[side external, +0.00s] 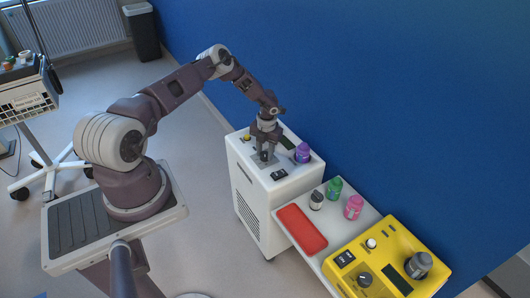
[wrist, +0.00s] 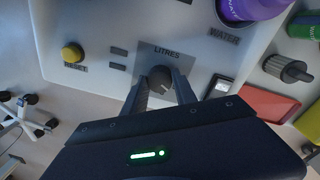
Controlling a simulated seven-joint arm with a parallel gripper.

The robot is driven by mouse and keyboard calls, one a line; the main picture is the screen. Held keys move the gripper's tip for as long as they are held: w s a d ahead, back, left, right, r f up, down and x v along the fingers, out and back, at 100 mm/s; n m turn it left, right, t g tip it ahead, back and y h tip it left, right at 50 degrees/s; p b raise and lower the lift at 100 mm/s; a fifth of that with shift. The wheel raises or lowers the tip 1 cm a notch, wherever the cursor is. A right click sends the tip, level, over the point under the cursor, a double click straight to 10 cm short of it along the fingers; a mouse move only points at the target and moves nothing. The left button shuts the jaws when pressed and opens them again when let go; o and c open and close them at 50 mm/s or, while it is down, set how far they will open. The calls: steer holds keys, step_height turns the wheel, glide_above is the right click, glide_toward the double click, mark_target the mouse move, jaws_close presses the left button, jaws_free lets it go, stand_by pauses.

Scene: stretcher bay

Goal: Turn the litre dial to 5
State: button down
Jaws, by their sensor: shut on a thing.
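The litre dial (wrist: 160,78) is a dark round knob below the LITRES label on the white machine's top. A pale mark shows on it, but I cannot read which number it points to. My gripper (wrist: 160,88) points down with one finger on each side of the dial, shut on it. In the side view my gripper (side external: 265,154) is over the top of the white machine (side external: 262,210) and hides most of the dial.
A purple bottle (side external: 302,152) stands by the WATER label. A yellow RESET button (wrist: 72,52) and a black switch (wrist: 221,86) flank the dial. A red tray (side external: 301,229), small bottles and a yellow device (side external: 385,250) are to the right. A blue wall rises behind.

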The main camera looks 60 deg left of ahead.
mark_target(266, 154)
steer(key=shift+n, duration=0.6)
steer(key=c, duration=1)
jaws_free()
step_height(266, 154, up, 7)
steer(key=shift+w+d+r, duration=0.1)
steer(key=shift+d, duration=0.05)
